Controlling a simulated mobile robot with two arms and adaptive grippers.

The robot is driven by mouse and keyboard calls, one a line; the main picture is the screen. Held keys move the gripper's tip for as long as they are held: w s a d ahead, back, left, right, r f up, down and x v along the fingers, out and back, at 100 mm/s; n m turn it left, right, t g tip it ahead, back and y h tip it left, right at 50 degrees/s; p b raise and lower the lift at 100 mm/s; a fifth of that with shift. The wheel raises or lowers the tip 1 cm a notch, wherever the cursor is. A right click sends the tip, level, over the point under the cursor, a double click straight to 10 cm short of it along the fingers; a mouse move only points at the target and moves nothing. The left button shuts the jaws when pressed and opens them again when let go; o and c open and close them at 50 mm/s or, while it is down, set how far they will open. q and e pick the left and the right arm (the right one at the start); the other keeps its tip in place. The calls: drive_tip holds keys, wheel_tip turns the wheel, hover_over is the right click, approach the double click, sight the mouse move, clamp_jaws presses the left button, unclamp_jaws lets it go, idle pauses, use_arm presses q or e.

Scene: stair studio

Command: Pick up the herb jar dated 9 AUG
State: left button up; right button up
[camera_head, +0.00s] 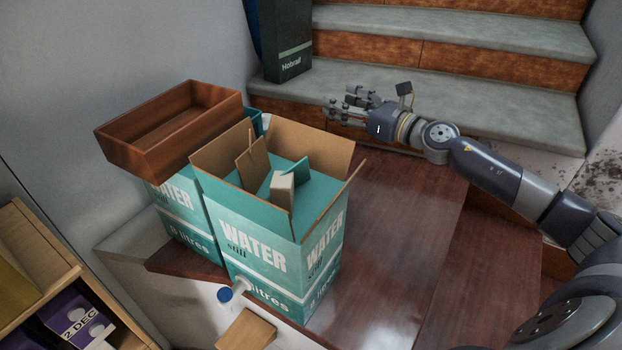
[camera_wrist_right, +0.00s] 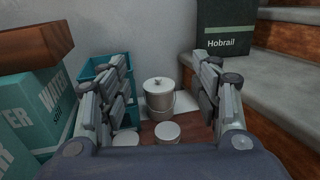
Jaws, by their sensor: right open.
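No label reading 9 AUG is legible in either view. In the right wrist view, a pale lidded pot (camera_wrist_right: 159,97) stands between my fingers, further out. Nearer are two round pale lids or tops, one in the middle (camera_wrist_right: 167,132) and one at the left (camera_wrist_right: 126,138); no dates show on them. My right gripper (camera_head: 342,108) is open and empty, behind the open water carton in the head view. Its spread fingers also show in the wrist view (camera_wrist_right: 165,85). My left gripper is not in view.
An open water carton (camera_head: 268,262) and a brown tray (camera_head: 150,155) on another carton stand on the wooden surface (camera_head: 400,230). A teal crate (camera_wrist_right: 98,70) stands beside the pots. A purple 2 DEC box (camera_head: 80,318) sits left.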

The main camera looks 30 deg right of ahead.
use_arm(q)
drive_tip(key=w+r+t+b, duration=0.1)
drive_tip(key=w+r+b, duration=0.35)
drive_tip(key=b, duration=1.05)
use_arm(e)
wheel_tip(320, 180, down, 17)
drive_tip(key=x, duration=0.3)
drive_tip(key=p+x, duration=0.1)
drive_tip(key=x, duration=0.2)
drive_tip(key=p+x, duration=0.1)
drive_tip(key=x, duration=0.2)
drive_tip(key=shift+w+f, duration=0.4)
drive_tip(key=shift+w, duration=0.05)
drive_tip(key=shift+w+a, duration=0.15)
drive_tip(key=shift+w, duration=0.35)
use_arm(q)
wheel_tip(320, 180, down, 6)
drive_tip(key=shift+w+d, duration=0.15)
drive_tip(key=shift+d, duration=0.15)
use_arm(e)
drive_tip(key=shift+c, duration=0.5)
clamp_jaws()
